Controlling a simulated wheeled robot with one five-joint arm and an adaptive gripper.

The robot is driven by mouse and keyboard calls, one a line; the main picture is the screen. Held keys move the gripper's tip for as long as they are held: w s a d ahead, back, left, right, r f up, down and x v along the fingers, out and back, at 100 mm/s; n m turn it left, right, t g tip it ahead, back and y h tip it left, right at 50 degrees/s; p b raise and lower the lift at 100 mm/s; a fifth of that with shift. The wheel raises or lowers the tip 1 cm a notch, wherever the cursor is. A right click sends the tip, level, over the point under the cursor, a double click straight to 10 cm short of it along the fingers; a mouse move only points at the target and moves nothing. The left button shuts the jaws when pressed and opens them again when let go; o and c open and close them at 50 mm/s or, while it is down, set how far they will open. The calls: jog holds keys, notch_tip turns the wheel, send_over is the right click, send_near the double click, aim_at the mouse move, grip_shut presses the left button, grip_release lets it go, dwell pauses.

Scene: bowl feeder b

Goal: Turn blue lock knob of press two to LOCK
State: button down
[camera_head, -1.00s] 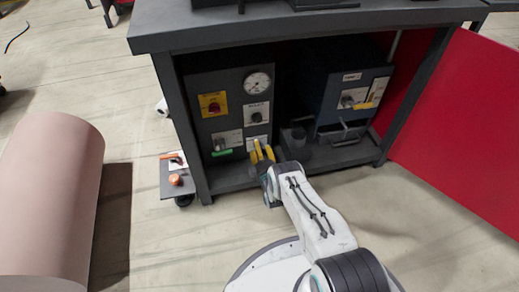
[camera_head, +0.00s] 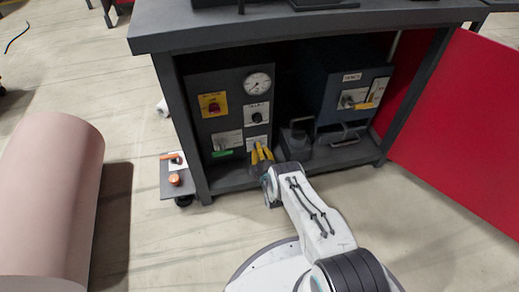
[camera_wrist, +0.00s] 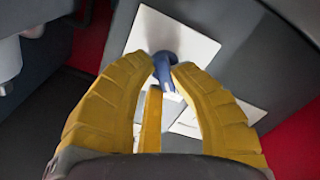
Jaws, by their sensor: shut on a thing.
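The blue lock knob (camera_wrist: 165,68) sits on a white label plate (camera_wrist: 186,42) in the wrist view.
The panel also carries a gauge (camera_head: 257,83), a red knob on a yellow plate (camera_head: 213,104), a black selector (camera_head: 257,115) and a green handle (camera_head: 222,153). A blue-grey unit (camera_head: 350,100) stands to the right. The cabinet's red door (camera_head: 465,130) is open.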

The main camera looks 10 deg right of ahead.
jog(key=m, duration=0.4)
jog(key=shift+f, duration=0.15)
jog(key=m, duration=0.4)
jog(key=shift+f+m, duration=0.1)
jog(key=shift+m, duration=0.3)
jog(key=m, duration=0.4)
jog(key=shift+a+f, duration=0.1)
jog(key=shift+f, duration=0.05)
jog(key=shift+a+m, duration=0.1)
jog(key=shift+m, duration=1.9)
jog(key=c, duration=1.1)
grip_release()
jog(key=shift+o, duration=0.2)
jog(key=shift+s, duration=0.1)
